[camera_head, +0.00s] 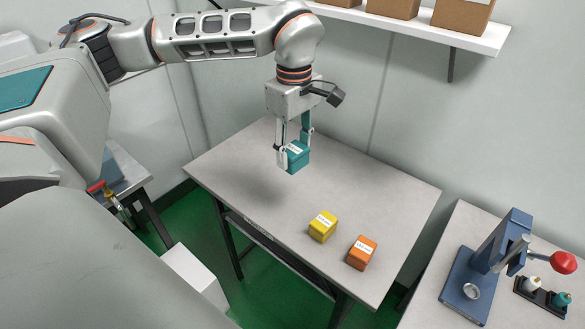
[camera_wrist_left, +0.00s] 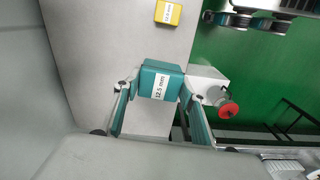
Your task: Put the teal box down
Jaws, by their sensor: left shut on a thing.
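The teal box (camera_head: 297,157) with a white label is held in my left gripper (camera_head: 294,150), above the grey table (camera_head: 225,165) in the head view. A shadow lies on the table below and to the left of it, so the box appears raised. In the left wrist view the teal box (camera_wrist_left: 160,82) sits between the two fingers of my left gripper (camera_wrist_left: 160,92), and its label reads 12.5 mm. My right gripper does not show.
A yellow box (camera_head: 322,226) and an orange box (camera_head: 361,252) stand near the table's front right. The yellow box (camera_wrist_left: 168,12) also shows in the wrist view. The table's left and back parts are clear. A blue press (camera_head: 487,255) stands on a right-hand table.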

